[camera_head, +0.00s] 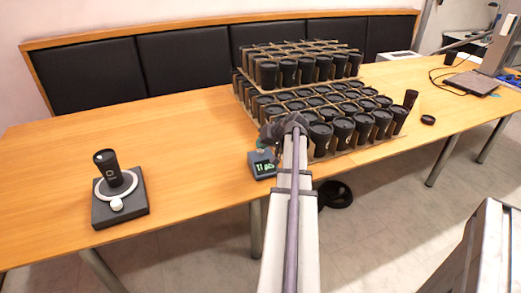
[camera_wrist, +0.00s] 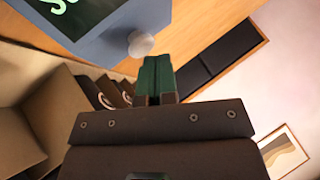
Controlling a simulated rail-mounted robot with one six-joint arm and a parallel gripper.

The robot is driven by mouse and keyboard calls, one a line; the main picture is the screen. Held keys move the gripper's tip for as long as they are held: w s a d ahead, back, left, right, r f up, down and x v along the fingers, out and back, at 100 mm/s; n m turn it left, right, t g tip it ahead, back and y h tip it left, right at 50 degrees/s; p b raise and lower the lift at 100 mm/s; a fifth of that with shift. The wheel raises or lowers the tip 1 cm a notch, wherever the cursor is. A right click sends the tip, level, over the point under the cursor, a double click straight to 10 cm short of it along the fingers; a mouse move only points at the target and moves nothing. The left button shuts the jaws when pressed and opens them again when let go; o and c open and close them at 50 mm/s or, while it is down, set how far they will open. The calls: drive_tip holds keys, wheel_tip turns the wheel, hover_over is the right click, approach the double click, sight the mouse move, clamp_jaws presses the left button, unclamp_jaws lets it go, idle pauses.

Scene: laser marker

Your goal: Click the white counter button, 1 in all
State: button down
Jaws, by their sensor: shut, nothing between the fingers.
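The counter (camera_head: 262,164) is a small dark box with a lit green display, on the table at the front of the cup stack. In the wrist view its blue-grey body (camera_wrist: 100,45) fills the upper left, and the white round button (camera_wrist: 140,44) sticks out from it. My gripper (camera_wrist: 156,60) is shut and empty, with its green fingertips just beside the button. I cannot tell whether they touch it. In the head view my arm hides most of the gripper, and the button cannot be made out.
Cardboard trays of black cups (camera_head: 310,95) stand right behind the counter. A black cup (camera_head: 107,166) stands on a dark base (camera_head: 128,205) with a white ring and white knob at the left. The table (camera_head: 190,140) between is clear.

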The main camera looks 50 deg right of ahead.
drive_tip(key=shift+r+p, duration=0.4)
drive_tip(key=shift+r, duration=0.25)
wheel_tip(320, 180, up, 5)
drive_tip(key=p, duration=0.5)
drive_tip(key=shift+r, duration=0.1)
idle(0.3)
drive_tip(key=s+a+r+n+g+h+p, duration=0.1)
drive_tip(key=a+n+g+p, duration=0.6)
drive_tip(key=a, duration=4)
drive_tip(key=shift+s+a+r+n+g+p, duration=0.35)
drive_tip(key=shift+s+r+g, duration=0.3)
drive_tip(key=shift+g, duration=0.45)
